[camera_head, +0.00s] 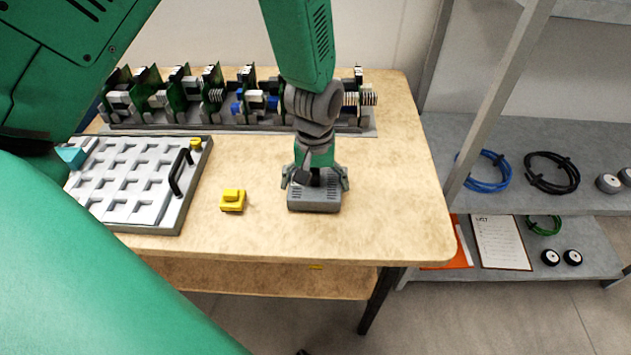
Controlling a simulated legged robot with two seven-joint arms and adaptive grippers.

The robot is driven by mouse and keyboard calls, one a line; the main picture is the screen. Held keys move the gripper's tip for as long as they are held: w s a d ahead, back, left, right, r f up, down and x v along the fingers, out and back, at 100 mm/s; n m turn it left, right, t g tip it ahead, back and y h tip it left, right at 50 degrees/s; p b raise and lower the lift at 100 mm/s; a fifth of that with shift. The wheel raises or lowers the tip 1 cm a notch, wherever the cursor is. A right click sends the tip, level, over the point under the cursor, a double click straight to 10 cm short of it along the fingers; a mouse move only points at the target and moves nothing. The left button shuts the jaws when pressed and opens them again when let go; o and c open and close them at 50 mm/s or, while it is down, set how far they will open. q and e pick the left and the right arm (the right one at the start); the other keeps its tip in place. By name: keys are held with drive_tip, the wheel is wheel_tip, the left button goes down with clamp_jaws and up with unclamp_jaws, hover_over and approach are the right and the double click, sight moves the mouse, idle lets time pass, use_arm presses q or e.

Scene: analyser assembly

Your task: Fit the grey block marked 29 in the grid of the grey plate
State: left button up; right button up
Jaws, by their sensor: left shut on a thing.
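My left gripper (315,180) points down over the right half of the table and is shut on a grey block (314,202). The block is at or just above the table top; I cannot tell whether it touches. No number is legible on it. The grey plate (196,190) lies at the left of the table, with a light grid of square recesses and a black handle on its right side. The plate's left part is hidden behind my green arm. My right gripper is not in view.
A small yellow block (232,201) lies between the plate and the held block. Another yellow piece (195,144) sits at the plate's back right corner. A rack of green circuit boards (210,95) runs along the back. A grey shelf with cables (485,171) stands at the right.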

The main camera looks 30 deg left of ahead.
use_arm(q)
drive_tip(key=o, duration=1)
drive_tip(key=shift+f, duration=0.1)
